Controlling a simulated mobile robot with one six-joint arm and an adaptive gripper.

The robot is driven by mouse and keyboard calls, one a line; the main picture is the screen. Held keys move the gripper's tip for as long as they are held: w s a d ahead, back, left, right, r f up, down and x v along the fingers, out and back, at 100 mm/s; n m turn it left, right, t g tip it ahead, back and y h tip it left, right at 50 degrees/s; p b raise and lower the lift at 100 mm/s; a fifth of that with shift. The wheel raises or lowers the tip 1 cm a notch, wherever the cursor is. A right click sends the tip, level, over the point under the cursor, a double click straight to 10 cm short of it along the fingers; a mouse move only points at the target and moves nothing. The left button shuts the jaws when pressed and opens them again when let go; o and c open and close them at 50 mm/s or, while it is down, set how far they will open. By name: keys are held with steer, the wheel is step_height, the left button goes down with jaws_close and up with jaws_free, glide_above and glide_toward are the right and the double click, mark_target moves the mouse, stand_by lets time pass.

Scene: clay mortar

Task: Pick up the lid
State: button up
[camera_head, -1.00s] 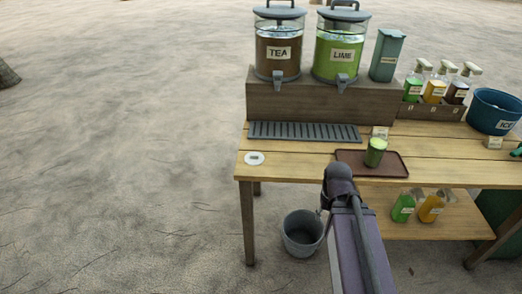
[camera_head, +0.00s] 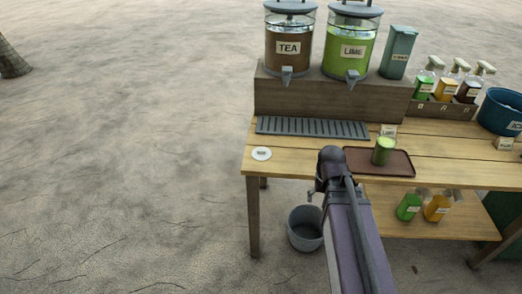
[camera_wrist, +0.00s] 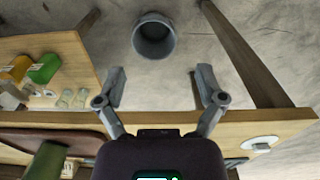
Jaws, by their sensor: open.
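A small white round lid (camera_head: 261,153) with a dark label lies flat on the table's front left corner, just below the grey slatted drip tray. It also shows in the wrist view (camera_wrist: 259,144), at the right on the table edge. My gripper (camera_wrist: 160,78) is open and empty, its two fingers spread. It hangs by the table's front edge, to the right of the lid and apart from it. In the head view my arm hides most of the gripper.
A wooden table (camera_head: 290,156) carries the drip tray (camera_head: 312,128), tea and lime dispensers on a riser (camera_head: 330,97), and a brown tray (camera_head: 400,166) with a green cup (camera_head: 383,151). A grey bucket (camera_head: 304,230) stands on the ground below.

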steer(key=w+a+r+p, duration=0.7)
steer(key=w+a, duration=0.3)
steer(key=w+a+r+t+p, duration=0.1)
steer(key=w+a+r+p, duration=0.5)
steer(key=w+a, duration=0.5)
steer(key=shift+w+r+p, duration=0.3)
steer(key=shift+r+p, duration=0.1)
steer(key=shift+r, duration=0.55)
steer(key=b, duration=0.9)
glide_above(262, 149)
step_height(262, 149, down, 9)
steer(key=shift+w+r, duration=0.1)
steer(key=shift+r, duration=0.1)
step_height(262, 149, down, 4)
steer(key=b, duration=0.3)
steer(key=shift+a+r, duration=0.15)
steer(key=shift+r, duration=0.1)
steer(key=shift+f+b, duration=0.85)
steer(key=shift+b, duration=0.05)
